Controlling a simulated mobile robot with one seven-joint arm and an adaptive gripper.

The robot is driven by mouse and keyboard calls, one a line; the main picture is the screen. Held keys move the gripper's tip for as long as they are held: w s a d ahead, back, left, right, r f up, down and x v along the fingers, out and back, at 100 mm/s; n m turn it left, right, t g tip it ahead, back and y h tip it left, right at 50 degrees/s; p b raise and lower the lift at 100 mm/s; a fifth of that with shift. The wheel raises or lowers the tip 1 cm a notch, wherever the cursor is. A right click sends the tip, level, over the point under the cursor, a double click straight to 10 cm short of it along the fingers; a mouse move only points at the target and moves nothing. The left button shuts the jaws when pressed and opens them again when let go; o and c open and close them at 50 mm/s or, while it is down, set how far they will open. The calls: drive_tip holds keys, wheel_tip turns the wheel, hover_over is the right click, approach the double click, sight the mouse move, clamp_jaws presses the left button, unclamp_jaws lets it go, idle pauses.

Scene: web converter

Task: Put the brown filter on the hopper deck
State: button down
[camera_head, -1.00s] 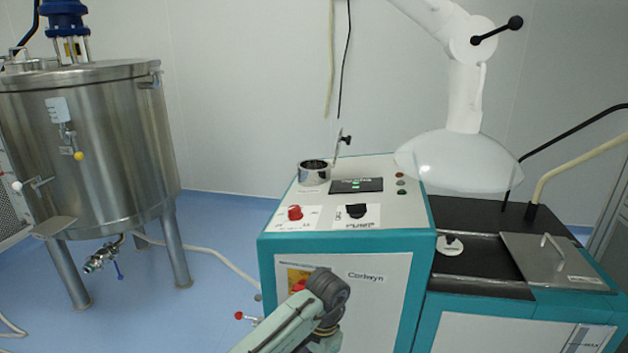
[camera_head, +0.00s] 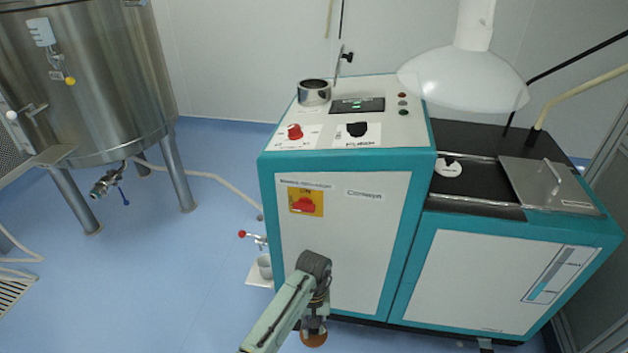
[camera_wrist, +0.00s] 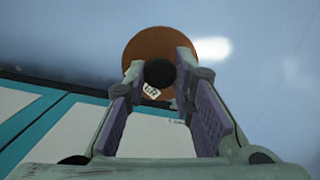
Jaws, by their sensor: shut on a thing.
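The brown filter (camera_head: 314,340) is a round brown disc low in the head view, in front of the machine. It also shows in the wrist view (camera_wrist: 150,43) with a dark round knob and a small white label. My gripper (camera_head: 315,324) is just above the disc in the head view. In the wrist view my gripper's two fingers (camera_wrist: 160,75) are closed on the knob, and the disc is held off the floor. The hopper deck appears to be the black top (camera_head: 468,140) of the machine's right part, above and to the right of my gripper.
A white disc with a black knob (camera_head: 449,169) lies on the deck, left of a metal lid (camera_head: 548,184). A white dome hood (camera_head: 463,80) hangs over it. The control panel (camera_head: 345,120) carries a metal cup (camera_head: 314,93). A steel tank (camera_head: 80,80) stands left.

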drive_tip(key=shift+d+f+b, duration=0.15)
drive_tip(key=shift+f+b, duration=0.2)
drive_tip(key=shift+f, duration=0.4)
idle(0.4)
idle(0.4)
